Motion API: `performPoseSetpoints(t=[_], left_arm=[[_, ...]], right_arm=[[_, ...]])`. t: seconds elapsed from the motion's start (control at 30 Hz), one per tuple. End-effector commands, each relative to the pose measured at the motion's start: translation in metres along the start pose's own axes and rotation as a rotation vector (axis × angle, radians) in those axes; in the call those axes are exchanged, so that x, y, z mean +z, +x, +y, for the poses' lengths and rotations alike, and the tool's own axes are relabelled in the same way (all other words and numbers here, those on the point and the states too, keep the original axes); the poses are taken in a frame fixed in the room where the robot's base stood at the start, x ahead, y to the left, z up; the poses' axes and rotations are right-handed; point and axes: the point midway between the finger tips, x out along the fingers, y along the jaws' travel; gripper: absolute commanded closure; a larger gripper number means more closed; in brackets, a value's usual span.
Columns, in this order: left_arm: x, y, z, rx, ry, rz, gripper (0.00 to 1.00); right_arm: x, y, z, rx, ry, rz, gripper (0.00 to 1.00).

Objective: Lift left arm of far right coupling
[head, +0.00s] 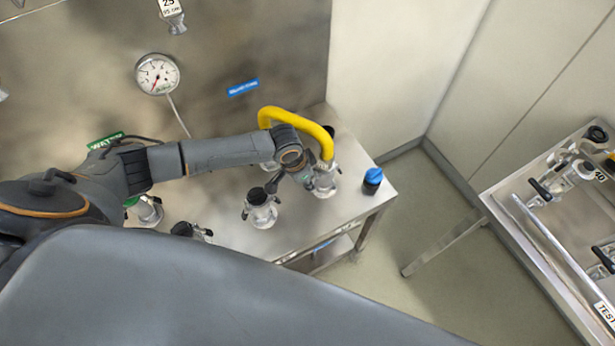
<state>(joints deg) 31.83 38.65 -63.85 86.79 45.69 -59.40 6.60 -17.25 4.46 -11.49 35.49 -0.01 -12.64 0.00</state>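The rightmost metal coupling (325,182) stands upright on the steel table, with one end of a yellow hose (300,118) on top of it. My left arm reaches in from the left across the table. My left gripper (296,180) is just left of this coupling, close to its left side. The wrist and fingers cover that side, so its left arm is hidden, and I cannot tell whether the fingers touch it or how far they are open. My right gripper is not in view.
A blue-capped item (372,180) stands near the right edge of the steel table (285,240). Another black-topped coupling (261,212) stands left of the gripper. A gauge (157,74) is on the back panel. A second bench (530,225) with valves stands right, across open floor.

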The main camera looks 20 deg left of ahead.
Motion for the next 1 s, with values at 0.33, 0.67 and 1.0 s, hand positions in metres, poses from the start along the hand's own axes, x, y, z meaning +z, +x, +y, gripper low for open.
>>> performPoseSetpoints(t=[0.33, 0.67, 1.0], left_arm=[[0.0012, -0.0042, 0.0, 0.001, 0.0, -0.108, 1.0], [0.0012, -0.0042, -0.0001, 0.001, 0.0, -0.106, 0.58], [0.0008, -0.0097, -0.0005, 0.001, -0.001, -0.106, 0.58]], right_arm=[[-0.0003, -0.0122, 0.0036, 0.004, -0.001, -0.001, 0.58], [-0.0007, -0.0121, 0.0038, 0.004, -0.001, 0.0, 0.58], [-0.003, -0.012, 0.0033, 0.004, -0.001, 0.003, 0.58]])
